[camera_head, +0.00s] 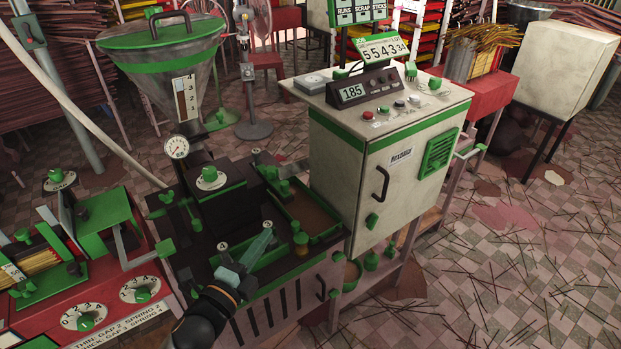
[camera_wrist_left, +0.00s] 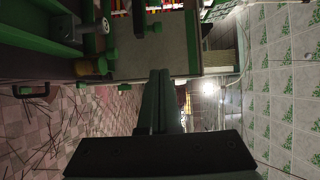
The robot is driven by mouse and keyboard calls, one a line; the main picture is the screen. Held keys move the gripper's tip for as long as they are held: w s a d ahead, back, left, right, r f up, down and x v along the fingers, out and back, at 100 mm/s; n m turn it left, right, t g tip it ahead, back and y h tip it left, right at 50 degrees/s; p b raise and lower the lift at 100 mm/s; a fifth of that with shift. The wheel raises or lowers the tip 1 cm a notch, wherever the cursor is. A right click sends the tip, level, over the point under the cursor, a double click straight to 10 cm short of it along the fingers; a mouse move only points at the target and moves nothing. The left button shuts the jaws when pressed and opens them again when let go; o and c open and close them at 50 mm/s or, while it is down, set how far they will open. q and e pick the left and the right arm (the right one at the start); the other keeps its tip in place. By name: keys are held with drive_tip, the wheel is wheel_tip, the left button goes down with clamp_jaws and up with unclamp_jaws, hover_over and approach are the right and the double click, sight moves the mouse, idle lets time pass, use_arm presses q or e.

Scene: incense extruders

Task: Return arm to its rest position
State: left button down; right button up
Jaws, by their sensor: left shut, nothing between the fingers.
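My left arm comes in from the bottom of the head view. Its gripper (camera_head: 258,242) is over the dark, green-trimmed extruder machine (camera_head: 295,268), near its front. In the left wrist view the two dark fingers (camera_wrist_left: 157,100) are together, with nothing seen between them. The exact gap between gripper and machine is hard to tell. My right arm and gripper do not show.
A cream control cabinet (camera_head: 340,150) with knobs and a handle stands right of the extruder. A large green-lidded hopper (camera_head: 165,62) rises behind it. A red dial unit (camera_head: 115,300) is at lower left. Loose sticks (camera_head: 500,270) litter the open tiled floor at right.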

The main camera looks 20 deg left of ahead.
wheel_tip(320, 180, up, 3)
drive_tip(key=p, duration=0.3)
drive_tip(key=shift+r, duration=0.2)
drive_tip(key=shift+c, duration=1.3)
use_arm(q)
drive_tip(key=s+d+f+n+g, duration=0.3)
drive_tip(key=s+f+n+g, duration=0.1)
drive_tip(key=s+f+n, duration=0.4)
drive_tip(key=s+d+f+n+g, duration=0.3)
drive_tip(key=s+f+n+g, duration=0.1)
drive_tip(key=s+f+n, duration=0.5)
drive_tip(key=shift+f+n+g, duration=0.3)
drive_tip(key=shift+f, duration=0.4)
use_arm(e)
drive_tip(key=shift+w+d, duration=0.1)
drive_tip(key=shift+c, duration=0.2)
